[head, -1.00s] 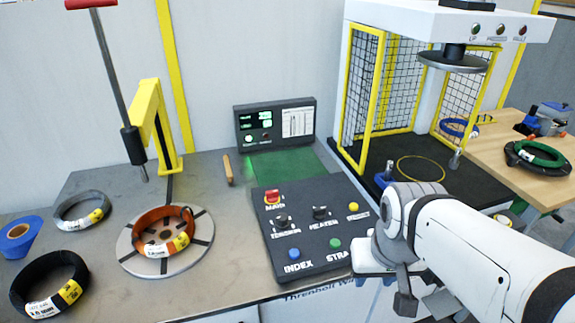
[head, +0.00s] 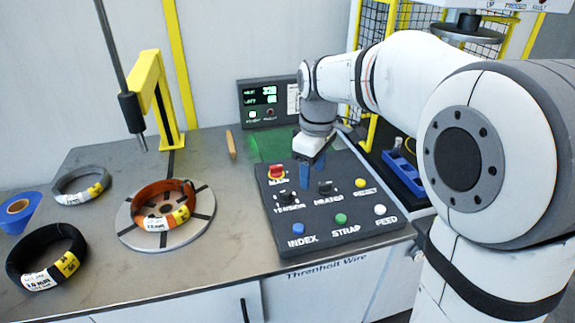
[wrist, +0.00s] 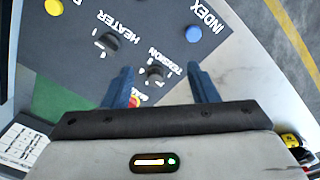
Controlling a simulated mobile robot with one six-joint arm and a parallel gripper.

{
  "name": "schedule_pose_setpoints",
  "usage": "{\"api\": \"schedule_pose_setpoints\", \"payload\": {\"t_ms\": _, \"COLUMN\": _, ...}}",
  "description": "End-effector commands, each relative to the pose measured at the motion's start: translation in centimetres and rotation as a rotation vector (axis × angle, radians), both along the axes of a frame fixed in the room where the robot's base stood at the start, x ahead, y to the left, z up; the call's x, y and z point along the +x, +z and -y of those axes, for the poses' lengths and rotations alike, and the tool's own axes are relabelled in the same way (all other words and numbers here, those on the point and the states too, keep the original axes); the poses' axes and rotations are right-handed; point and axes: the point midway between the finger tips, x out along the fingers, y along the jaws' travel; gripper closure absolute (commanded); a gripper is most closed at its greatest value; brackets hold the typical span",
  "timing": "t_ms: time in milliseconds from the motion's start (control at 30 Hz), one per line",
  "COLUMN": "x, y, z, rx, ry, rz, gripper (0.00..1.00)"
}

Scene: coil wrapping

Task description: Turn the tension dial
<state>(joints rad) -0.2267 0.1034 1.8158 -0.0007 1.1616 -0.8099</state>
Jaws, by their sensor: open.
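The tension dial (head: 283,195) is a small black knob on the dark control panel (head: 330,213), above the label TENSION. In the wrist view the tension dial (wrist: 155,73) shows between the two blue fingers, nearer the right one in part of the gap. My gripper (head: 309,172) is open and empty, pointing down over the back part of the panel. In the head view its fingers are behind and right of the dial, apart from it. In the wrist view my gripper (wrist: 159,72) has a finger on each side of the dial; the exact height is unclear.
A red main switch (head: 277,172) sits behind the dial, and the heater dial (head: 325,187) to its right. Blue index (head: 297,229), green strap (head: 341,219), white feed (head: 380,210) and yellow reset (head: 360,183) buttons are close by. A turntable (head: 128,240) holds an orange coil.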

Motion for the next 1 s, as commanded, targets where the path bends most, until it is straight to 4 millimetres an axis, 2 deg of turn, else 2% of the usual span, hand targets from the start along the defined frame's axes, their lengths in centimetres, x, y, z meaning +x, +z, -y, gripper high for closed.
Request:
{"api": "schedule_pose_setpoints", "payload": {"t_ms": 33, "x": 1.7, "y": -1.2, "z": -1.5, "rx": -0.006, "ry": 0.084, "rz": -0.016, "gripper": 0.47}}
{"api": "schedule_pose_setpoints", "payload": {"t_ms": 100, "x": 3.4, "y": -1.8, "z": -3.1, "rx": -0.014, "ry": 0.191, "rz": -0.030, "gripper": 0.47}}
{"api": "schedule_pose_setpoints", "payload": {"t_ms": 300, "x": 5.9, "y": -3.0, "z": -5.7, "rx": -0.023, "ry": 0.366, "rz": -0.053, "gripper": 0.47}}
{"api": "schedule_pose_setpoints", "payload": {"t_ms": 467, "x": 6.2, "y": -4.3, "z": -6.0, "rx": -0.025, "ry": 0.394, "rz": -0.059, "gripper": 0.47}}
{"api": "schedule_pose_setpoints", "payload": {"t_ms": 800, "x": 6.1, "y": -9.5, "z": -5.9, "rx": -0.025, "ry": 0.391, "rz": -0.059, "gripper": 0.47}}
{"api": "schedule_pose_setpoints", "payload": {"t_ms": 1000, "x": 6.2, "y": -10.8, "z": -5.9, "rx": -0.024, "ry": 0.389, "rz": -0.057, "gripper": 0.47}}
